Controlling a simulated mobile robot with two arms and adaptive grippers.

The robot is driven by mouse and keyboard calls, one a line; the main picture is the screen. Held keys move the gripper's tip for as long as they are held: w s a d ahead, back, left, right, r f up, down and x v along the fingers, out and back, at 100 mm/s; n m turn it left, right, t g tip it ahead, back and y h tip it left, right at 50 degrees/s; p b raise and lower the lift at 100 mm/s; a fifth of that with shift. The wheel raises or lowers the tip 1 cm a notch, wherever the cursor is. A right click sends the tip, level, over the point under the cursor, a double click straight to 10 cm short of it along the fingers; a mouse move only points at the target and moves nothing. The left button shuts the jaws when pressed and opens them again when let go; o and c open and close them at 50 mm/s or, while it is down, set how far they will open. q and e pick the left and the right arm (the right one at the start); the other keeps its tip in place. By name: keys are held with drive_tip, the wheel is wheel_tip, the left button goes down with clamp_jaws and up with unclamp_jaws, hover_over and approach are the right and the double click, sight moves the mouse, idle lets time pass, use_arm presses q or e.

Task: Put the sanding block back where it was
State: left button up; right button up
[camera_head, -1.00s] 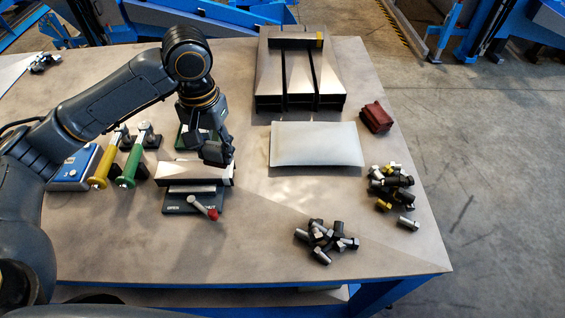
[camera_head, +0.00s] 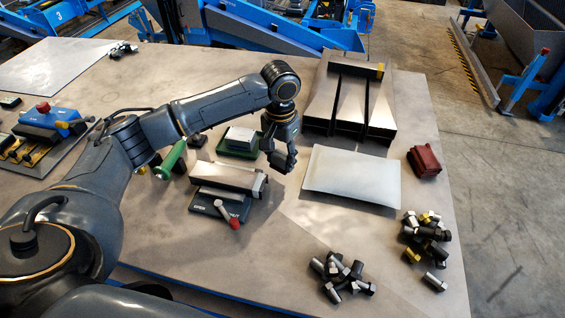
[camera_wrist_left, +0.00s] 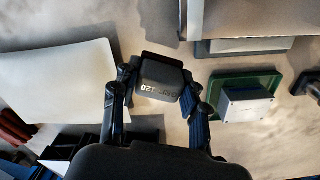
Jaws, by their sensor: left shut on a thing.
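The sanding block (camera_wrist_left: 160,78) is a dark block with "120" printed on it, seen in the left wrist view. My left gripper (camera_wrist_left: 155,95) is shut on it, with a finger on each side. In the head view my left gripper (camera_head: 282,160) is above the table, between a green-based holder (camera_head: 238,150) and a pale flat sheet (camera_head: 351,176). The fingers largely hide the block there. The green holder carries a pale block and also shows in the left wrist view (camera_wrist_left: 272,84). My right gripper is not in view.
A clamp fixture (camera_head: 226,178) with a red-tipped lever stands left of and nearer than my gripper. Metal channels (camera_head: 345,100) stand behind the sheet, a red block (camera_head: 424,161) to its right. Bolt piles (camera_head: 342,274) (camera_head: 427,237) lie in front. Bare table lies between fixture and sheet.

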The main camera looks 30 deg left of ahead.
sight(282, 166)
use_arm(q)
drive_tip(key=shift+w+a+f, duration=0.1)
drive_tip(key=shift+w+f, duration=0.35)
drive_tip(key=shift+f, duration=0.1)
wheel_tip(282, 166, down, 2)
drive_tip(key=shift+f+p, duration=0.1)
drive_tip(key=shift+p, duration=0.55)
drive_tip(key=shift+w+f, duration=0.1)
drive_tip(key=shift+f, duration=0.5)
drive_tip(key=o, duration=1)
drive_tip(key=shift+f, duration=0.1)
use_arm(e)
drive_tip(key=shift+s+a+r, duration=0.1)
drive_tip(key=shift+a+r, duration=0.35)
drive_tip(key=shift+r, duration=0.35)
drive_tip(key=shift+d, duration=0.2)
